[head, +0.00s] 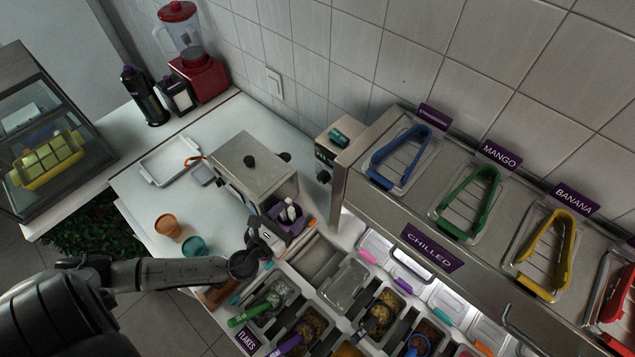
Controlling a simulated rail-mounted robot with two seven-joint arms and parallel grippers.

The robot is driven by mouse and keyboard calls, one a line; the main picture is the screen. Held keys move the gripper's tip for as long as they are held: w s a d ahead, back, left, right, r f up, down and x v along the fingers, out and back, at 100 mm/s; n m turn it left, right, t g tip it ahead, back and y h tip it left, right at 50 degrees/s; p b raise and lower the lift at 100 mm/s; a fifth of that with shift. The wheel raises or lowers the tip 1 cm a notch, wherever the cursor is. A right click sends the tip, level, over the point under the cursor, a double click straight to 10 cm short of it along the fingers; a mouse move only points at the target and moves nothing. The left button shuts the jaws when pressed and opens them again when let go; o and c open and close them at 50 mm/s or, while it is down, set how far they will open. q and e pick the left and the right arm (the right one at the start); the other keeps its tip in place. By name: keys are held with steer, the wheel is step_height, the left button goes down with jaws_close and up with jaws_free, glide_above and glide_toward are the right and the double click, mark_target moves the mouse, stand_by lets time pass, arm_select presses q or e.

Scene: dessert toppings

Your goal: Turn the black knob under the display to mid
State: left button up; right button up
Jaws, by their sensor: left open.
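A small steel unit (339,134) stands against the back wall, left of the raised topping shelf. Its narrow front carries a small dark display (325,155). A black knob (323,176) sits just below the display; its pointer setting is too small to read. My left arm comes in from the left, and my left gripper (262,238) is open beside a purple container in front of the lidded steel box. It is apart from the knob, lower and to the left in the picture. My right gripper is not in view.
The lidded steel box (254,167) stands between my left arm and the wall, left of the knob. The chilled shelf (399,210) with coloured tongs rises to the right. Topping tubs lie below it. Orange (168,226) and teal (194,247) cups stand on the counter.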

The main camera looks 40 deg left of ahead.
mark_target(320, 181)
arm_select(q)
steer(key=w, duration=0.3)
steer(key=w+p, duration=0.1)
steer(key=w, duration=0.3)
steer(key=w+a, duration=0.1)
steer(key=w, duration=0.3)
steer(key=shift+w+r, duration=0.1)
steer(key=shift+w+p, duration=0.35)
steer(key=shift+w, duration=0.5)
steer(key=c, duration=0.9)
